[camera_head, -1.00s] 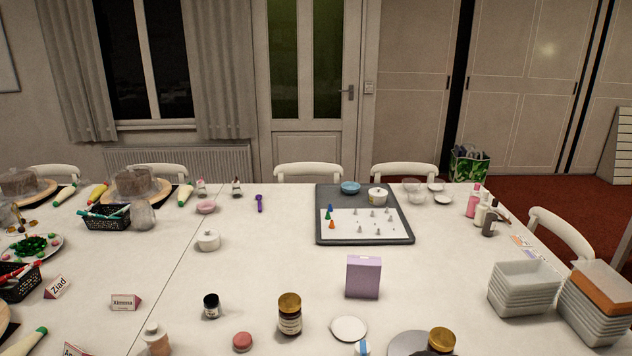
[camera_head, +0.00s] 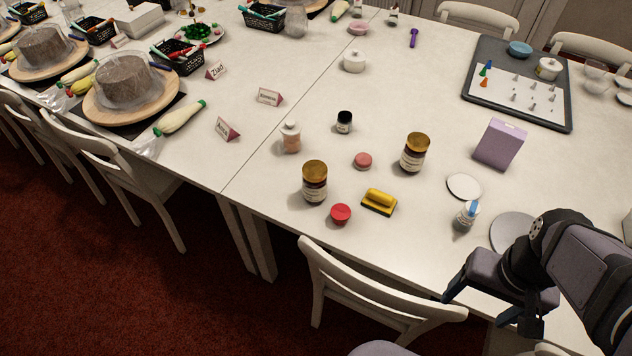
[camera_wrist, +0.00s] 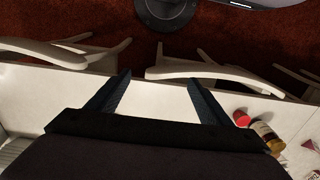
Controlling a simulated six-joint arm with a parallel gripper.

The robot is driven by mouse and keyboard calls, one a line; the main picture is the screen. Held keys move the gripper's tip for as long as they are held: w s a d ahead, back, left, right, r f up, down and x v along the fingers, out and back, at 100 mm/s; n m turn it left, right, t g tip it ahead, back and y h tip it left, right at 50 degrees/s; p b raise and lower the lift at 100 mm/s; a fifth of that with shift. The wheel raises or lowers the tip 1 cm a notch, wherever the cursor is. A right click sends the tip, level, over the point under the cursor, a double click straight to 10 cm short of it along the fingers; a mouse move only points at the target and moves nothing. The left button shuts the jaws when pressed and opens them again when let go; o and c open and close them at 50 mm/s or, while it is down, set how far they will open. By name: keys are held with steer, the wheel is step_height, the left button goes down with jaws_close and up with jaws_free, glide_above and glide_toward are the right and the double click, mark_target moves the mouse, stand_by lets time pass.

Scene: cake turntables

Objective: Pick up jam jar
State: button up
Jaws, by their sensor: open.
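Two dark jars with gold lids and pale labels stand upright on the table in the head view: a nearer jar (camera_head: 314,183) and a farther jar (camera_head: 414,153). I cannot read which holds jam. A gold-lidded jar (camera_wrist: 264,133) also lies at the right of the wrist view. My gripper (camera_head: 492,306) is at the lower right of the head view, beyond the table's front edge in the picture and to the right of both jars. It is open and empty; its fingers (camera_wrist: 157,82) show apart over the white table edge in the wrist view.
Beside the nearer jar are a red-lidded pot (camera_head: 340,213) and a yellow tool (camera_head: 379,202). A small blue-topped bottle (camera_head: 466,215), white disc (camera_head: 464,186) and grey disc (camera_head: 511,231) lie near the arm. A chair (camera_head: 365,290) stands at the front edge.

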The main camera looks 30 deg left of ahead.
steer(key=r, duration=0.1)
steer(key=m+y+b, duration=1.8)
steer(key=b, duration=0.5)
glide_above(326, 176)
step_height(326, 176, down, 12)
steer(key=shift+w+f+p, duration=0.15)
steer(key=shift+f+p, duration=0.1)
steer(key=shift+p, duration=0.15)
steer(key=a, duration=0.7)
steer(key=shift+a+p, duration=0.15)
steer(key=shift+p, duration=0.2)
